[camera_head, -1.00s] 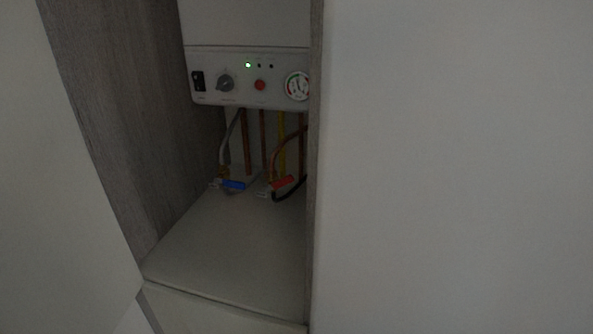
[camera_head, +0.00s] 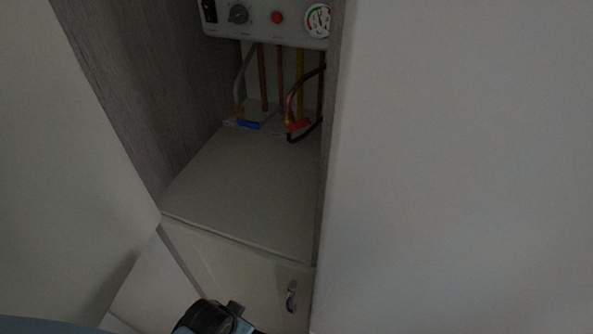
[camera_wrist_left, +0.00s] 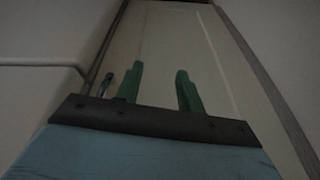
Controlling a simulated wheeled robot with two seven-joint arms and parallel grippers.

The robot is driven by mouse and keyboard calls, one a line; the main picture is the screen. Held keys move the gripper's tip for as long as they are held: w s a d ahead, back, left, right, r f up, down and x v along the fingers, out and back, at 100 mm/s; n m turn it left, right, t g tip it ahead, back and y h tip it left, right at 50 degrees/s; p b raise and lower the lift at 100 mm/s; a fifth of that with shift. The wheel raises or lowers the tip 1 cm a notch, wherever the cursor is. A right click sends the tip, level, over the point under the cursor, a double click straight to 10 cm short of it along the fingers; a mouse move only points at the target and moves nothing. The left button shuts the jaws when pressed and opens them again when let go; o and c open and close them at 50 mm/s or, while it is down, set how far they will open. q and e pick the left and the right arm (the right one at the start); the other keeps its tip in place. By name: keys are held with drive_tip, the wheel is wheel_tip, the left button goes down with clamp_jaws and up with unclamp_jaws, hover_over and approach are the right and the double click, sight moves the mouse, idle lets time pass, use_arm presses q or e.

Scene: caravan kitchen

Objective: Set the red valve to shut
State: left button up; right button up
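The red valve handle (camera_head: 299,125) sits at the back of the cupboard floor, below the copper pipes, close to the right side panel. The blue valve handle (camera_head: 248,125) lies to its left. In the head view only a dark part of my left arm shows at the bottom edge, well in front of and below the valves. In the left wrist view my left gripper (camera_wrist_left: 157,88) has two green fingers standing apart with nothing between them, facing a pale cupboard door. The valves do not show in that view. My right gripper is in neither view.
The boiler panel (camera_head: 270,18) with knob, red button and gauge hangs above the pipes. The cupboard floor (camera_head: 245,190) before the valves is clear. A lower door (camera_head: 250,275) with a metal handle (camera_head: 291,297) is below. Pale panels flank the opening.

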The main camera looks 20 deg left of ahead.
sight(300, 125)
use_arm(q)
drive_tip(key=w+a+r+t+p, duration=0.1)
drive_tip(key=w+r+t, duration=0.15)
drive_tip(key=r, duration=0.65)
drive_tip(key=w+r+t, duration=0.1)
drive_tip(key=w+r, duration=0.2)
drive_tip(key=r, duration=0.6)
drive_tip(key=w+r+m+t, duration=0.1)
drive_tip(key=w+r+t, duration=0.1)
drive_tip(key=w, duration=0.2)
drive_tip(key=w+r+m+t+y, duration=0.1)
drive_tip(key=w+r, duration=0.1)
drive_tip(key=w, duration=0.2)
drive_tip(key=w+r+m+t, duration=0.1)
drive_tip(key=w+r+t, duration=0.1)
drive_tip(key=w, duration=0.2)
drive_tip(key=shift+w+r+t+y, duration=0.15)
drive_tip(key=shift+r+t+y, duration=0.15)
drive_tip(key=shift+t+y, duration=0.1)
drive_tip(key=w+d+r+m+t+h, duration=0.2)
drive_tip(key=w+d+r+m+t, duration=0.2)
drive_tip(key=w+r+m+t, duration=0.25)
drive_tip(key=shift+n+g, duration=0.35)
drive_tip(key=shift+g, duration=0.35)
drive_tip(key=w, duration=1.4)
drive_tip(key=shift+w+d, duration=0.2)
drive_tip(key=shift+d, duration=0.1)
clamp_jaws()
